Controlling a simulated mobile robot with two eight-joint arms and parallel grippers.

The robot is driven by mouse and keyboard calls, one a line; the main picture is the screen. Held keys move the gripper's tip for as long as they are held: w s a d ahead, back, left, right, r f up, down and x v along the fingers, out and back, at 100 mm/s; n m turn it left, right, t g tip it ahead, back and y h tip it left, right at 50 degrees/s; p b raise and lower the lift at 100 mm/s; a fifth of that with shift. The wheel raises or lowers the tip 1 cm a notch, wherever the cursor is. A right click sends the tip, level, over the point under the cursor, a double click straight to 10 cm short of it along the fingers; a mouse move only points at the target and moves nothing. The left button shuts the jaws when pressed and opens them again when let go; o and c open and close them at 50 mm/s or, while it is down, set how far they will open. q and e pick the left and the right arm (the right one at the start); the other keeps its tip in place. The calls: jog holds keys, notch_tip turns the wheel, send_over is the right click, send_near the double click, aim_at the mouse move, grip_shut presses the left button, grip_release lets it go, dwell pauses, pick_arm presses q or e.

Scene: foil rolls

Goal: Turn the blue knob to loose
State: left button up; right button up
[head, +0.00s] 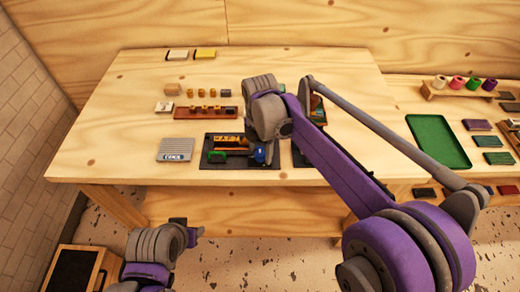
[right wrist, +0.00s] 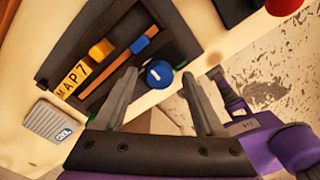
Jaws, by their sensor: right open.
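The blue knob (right wrist: 159,74) is round with a short white mark on its face. It sits at the edge of a dark panel (right wrist: 177,29) in the right wrist view. In the head view the knob (head: 261,155) is partly hidden by my right arm. My right gripper (right wrist: 160,80) is open, with one finger on each side of the knob in the picture; I cannot tell whether either finger touches it. Its fingers are hard to make out in the head view. Part of my left arm shows at the lower left there, its jaws unclear.
A green tray (head: 437,141) lies on the right table. The table's front edge is close to the panel.

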aim_at(260, 154)
notch_tip(260, 154, up, 11)
jog(key=shift+p, duration=0.35)
jog(key=shift+f, duration=0.1)
dwell(0.5)
jog(key=s+d+f+m+t, duration=0.2)
jog(key=s+d+f+m, duration=0.4)
jog(key=s+m, duration=0.5)
jog(key=s+d+f+m+t, duration=0.3)
jog(key=s+d+f+m, duration=0.3)
jog(key=s+d+m, duration=0.5)
jog(key=m+p, duration=0.1)
jog(key=m, duration=0.4)
jog(key=shift+d+f, duration=0.3)
